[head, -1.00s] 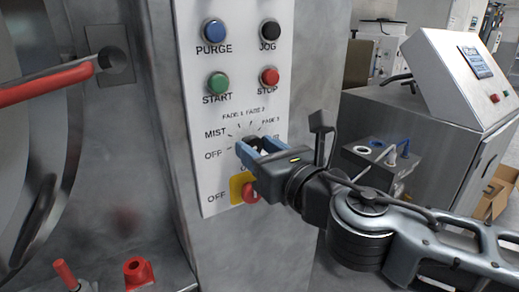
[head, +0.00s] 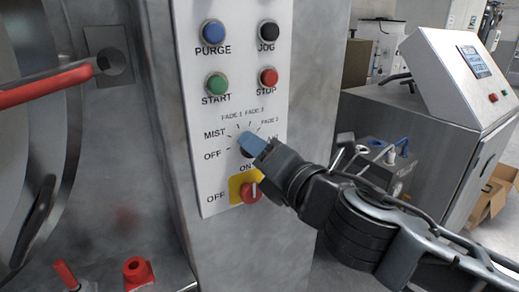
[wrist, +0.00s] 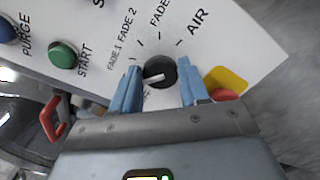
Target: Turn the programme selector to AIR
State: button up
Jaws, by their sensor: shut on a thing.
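The programme selector is a round black knob (wrist: 160,72) with a white mark, seen in the wrist view. My gripper (wrist: 160,67) is shut on it, one blue finger on each side. The white mark slants down to the left, away from the AIR label (wrist: 198,20) at the upper right. In the head view my gripper (head: 248,143) covers the knob, and its blue fingers overlap nearly edge-on. The MIST label (head: 215,134) stays clear left of the fingers; AIR is partly hidden behind my gripper there.
A red main switch (head: 251,192) on a yellow plate sits just below my gripper. START (head: 218,84) and STOP (head: 268,77) buttons are above. A red-handled lever (head: 48,82) is at the left, and a sloped control box (head: 462,75) stands at the right.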

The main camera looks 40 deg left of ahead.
jog(key=shift+s+a+f+m+b, duration=0.1)
jog(key=shift+f+m+b, duration=0.1)
jog(key=shift+m, duration=4.75)
jog(key=shift+s+d+f+m+b, duration=0.1)
jog(key=shift+m+b, duration=0.05)
jog(key=shift+m, duration=4.85)
jog(key=shift+a+f+m+b, duration=0.1)
jog(key=shift+f+m+b, duration=0.1)
jog(key=shift+m, duration=5.05)
jog(key=o, duration=1)
jog(key=shift+r, duration=0.15)
jog(key=b+v, duration=0.2)
jog(key=v, duration=0.6)
